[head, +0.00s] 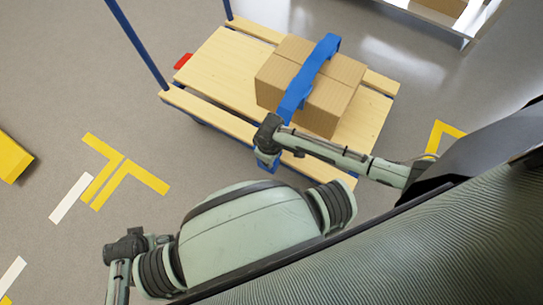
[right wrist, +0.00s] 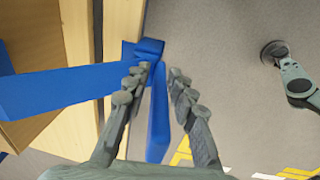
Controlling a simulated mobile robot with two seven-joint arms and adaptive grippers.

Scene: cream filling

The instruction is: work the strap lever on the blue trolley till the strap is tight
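The blue trolley (head: 225,75) has a light wooden deck and blue posts. A blue strap (head: 323,55) runs over a cardboard box (head: 335,97) on the deck and down to the near edge. In the right wrist view the strap (right wrist: 60,88) meets a blue buckle (right wrist: 147,48) at the deck's edge. The strap lever (right wrist: 158,130) sticks out from it over the floor. My right gripper (right wrist: 160,72) has its fingers apart on either side of the lever, with a gap visible. In the head view my right wrist largely hides the buckle. My left gripper is not visible.
A red block (head: 183,61) lies at the trolley's far left side. A yellow object (head: 12,158) stands at the left edge. Yellow and white floor markings (head: 103,170) lie on open grey floor left of the trolley. A white-framed rack (head: 450,25) is at the upper right.

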